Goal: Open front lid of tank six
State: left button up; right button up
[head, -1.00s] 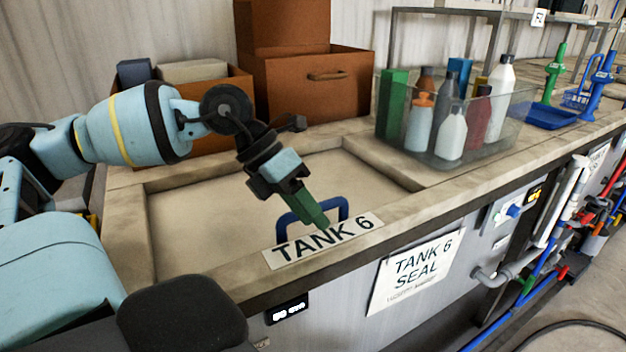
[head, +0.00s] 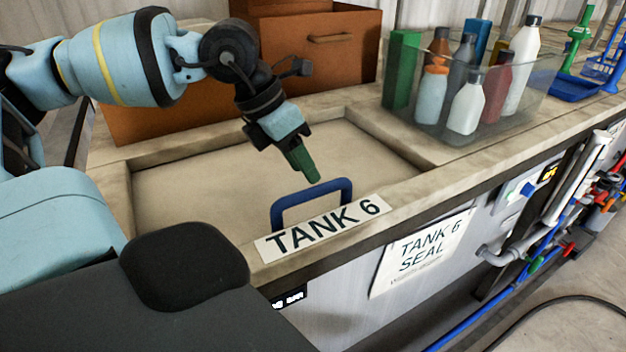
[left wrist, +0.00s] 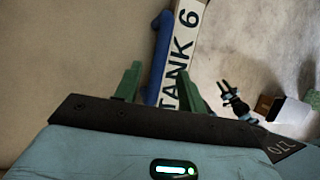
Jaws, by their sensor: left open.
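The front lid of tank six (head: 210,190) is a flat beige panel, closed and set inside the stone-like rim. A blue handle (head: 312,194) stands at its front edge, just behind the TANK 6 label (head: 322,228). My left gripper (head: 304,172) is above the lid, just behind the handle, pointing down with green fingers. The gripper appears clear of the handle. My right gripper is not identifiable.
A clear bin (head: 470,115) of several bottles stands on the counter at right. Brown boxes (head: 320,50) stand behind the lid. A TANK 6 SEAL sign (head: 420,252) hangs on the front panel. Pipes and a hose run along the right side and floor.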

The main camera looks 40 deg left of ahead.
aim_at(315, 187)
pick_arm(q)
jog(key=shift+x, duration=2.2)
grip_shut()
